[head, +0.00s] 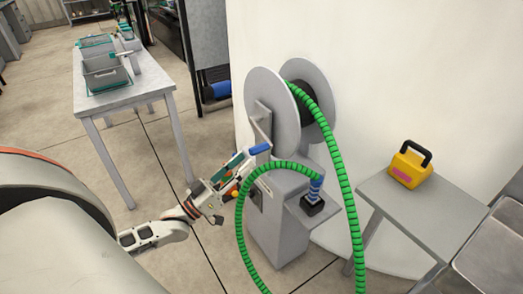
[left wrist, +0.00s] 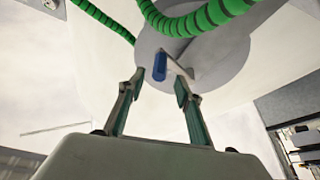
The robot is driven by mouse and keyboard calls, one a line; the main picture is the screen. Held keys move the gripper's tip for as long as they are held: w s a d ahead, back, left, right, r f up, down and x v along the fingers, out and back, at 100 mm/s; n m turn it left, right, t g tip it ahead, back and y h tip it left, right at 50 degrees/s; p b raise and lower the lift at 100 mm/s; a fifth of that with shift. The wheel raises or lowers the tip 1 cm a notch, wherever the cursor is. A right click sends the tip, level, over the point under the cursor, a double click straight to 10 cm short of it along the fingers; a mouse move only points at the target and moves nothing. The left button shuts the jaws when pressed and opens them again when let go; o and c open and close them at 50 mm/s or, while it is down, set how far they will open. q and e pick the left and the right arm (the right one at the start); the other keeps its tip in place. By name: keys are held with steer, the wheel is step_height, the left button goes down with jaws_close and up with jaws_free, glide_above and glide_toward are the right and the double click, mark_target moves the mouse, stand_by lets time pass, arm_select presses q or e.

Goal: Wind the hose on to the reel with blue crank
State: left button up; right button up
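The reel (head: 273,107) has grey discs and stands on a grey pedestal against a white wall. Its crank ends in a blue handle (head: 260,149), which sits low at the front. The green ribbed hose (head: 346,190) comes off the top of the reel, hangs down, and loops back up to a blue fitting (head: 315,189) on the pedestal's side shelf. My left gripper (head: 238,163) is just left of the handle. In the left wrist view its fingers (left wrist: 159,84) are apart, with the blue handle (left wrist: 159,67) just beyond and between the tips, apparently untouched. My right gripper is not in view.
A grey side table (head: 420,212) with a yellow box (head: 409,168) stands to the right. A table (head: 125,96) with grey baskets is at the back left. The hose loop hangs close to the right of my left gripper. Open floor lies at the left.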

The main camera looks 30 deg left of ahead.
mark_target(251, 155)
arm_select(q)
steer(key=x, duration=0.6)
steer(key=shift+w+d, duration=0.1)
steer(key=shift+w, duration=0.15)
jaws_close()
